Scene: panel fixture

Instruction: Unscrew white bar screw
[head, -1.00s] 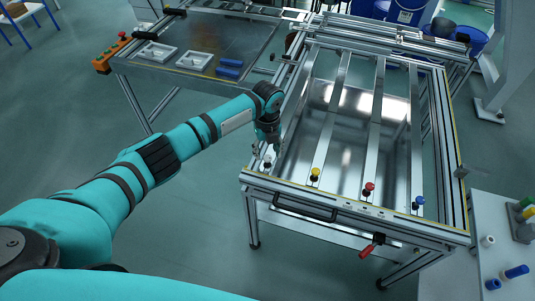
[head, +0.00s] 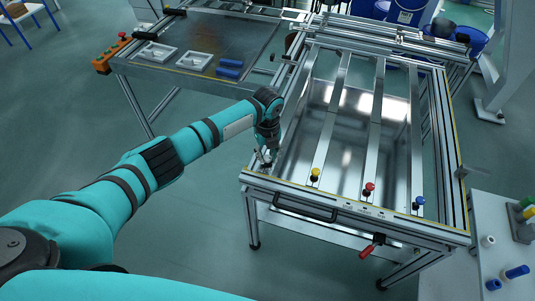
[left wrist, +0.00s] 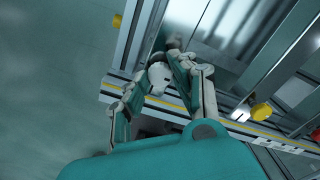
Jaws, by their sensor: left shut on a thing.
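The white bar screw (left wrist: 160,76) sits at the front left corner of the panel fixture (head: 345,222), at the near end of the leftmost bar. It shows as a white round knob between the fingers in the left wrist view; in the head view my fingers mostly hide it. My left gripper (head: 265,158) reaches down onto this corner and is shut on the white screw. In the left wrist view its two fingers (left wrist: 165,90) flank the knob. My right gripper is in neither view.
Yellow (head: 315,174), red (head: 369,188) and blue (head: 418,202) screws stand along the front rail to the right. A black handle (head: 304,208) and a red lever (head: 372,246) are at the front. A side table (head: 492,212) at the right holds coloured pieces.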

